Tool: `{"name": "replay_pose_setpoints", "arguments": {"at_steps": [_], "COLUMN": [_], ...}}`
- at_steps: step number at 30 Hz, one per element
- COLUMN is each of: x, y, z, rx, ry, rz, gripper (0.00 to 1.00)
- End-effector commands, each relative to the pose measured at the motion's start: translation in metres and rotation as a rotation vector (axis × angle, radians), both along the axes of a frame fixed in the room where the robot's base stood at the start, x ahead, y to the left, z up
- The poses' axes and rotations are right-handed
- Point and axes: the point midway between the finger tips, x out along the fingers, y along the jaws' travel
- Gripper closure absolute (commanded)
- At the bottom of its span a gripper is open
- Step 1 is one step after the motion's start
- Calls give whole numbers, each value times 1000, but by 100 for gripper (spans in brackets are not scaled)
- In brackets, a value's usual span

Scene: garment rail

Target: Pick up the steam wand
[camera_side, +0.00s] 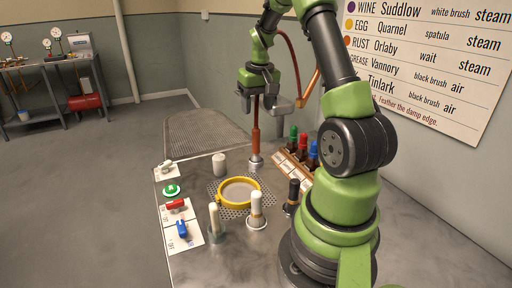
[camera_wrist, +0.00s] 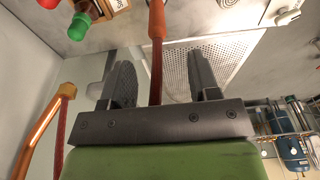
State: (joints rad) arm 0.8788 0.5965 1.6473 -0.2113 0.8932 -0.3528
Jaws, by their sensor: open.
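The steam wand (camera_side: 256,142) appears to be the upright copper-orange rod with a thinner dark red upper part. Its foot is in a small metal holder on the table. In the wrist view the wand (camera_wrist: 157,22) runs up between my two fingers, nearer the left one, with gaps on both sides. My gripper (camera_side: 258,96) is above the wand's orange part, around its thin upper part. In the wrist view my gripper (camera_wrist: 162,78) has its fingers spread and closed on nothing. The exact finger contact is hidden in the side view.
A grey bracket (camera_side: 285,105) and a slanted copper pipe (camera_side: 310,88) stand close right of my gripper. Bottles with green, red and blue caps (camera_side: 303,148) stand in a rack behind.

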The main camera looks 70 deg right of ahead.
Motion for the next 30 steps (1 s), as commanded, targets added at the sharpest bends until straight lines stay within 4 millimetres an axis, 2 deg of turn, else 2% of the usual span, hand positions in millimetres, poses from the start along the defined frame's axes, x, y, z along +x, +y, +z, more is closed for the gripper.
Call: {"name": "replay_pose_setpoints", "arguments": {"at_steps": [3, 9, 16, 22, 25, 30], "x": [-4, -1, 2, 7, 8, 9], "y": [-8, -10, -11, -13, -14, -14], "z": [-15, -44, -64, -95, -104, -106], "rx": [7, 9, 8, 9, 7, 6], "ry": [13, 14, 13, 12, 10, 8], "rz": [-9, -7, -8, -8, -7, -8], "gripper": [44, 44, 44, 44, 44, 44]}}
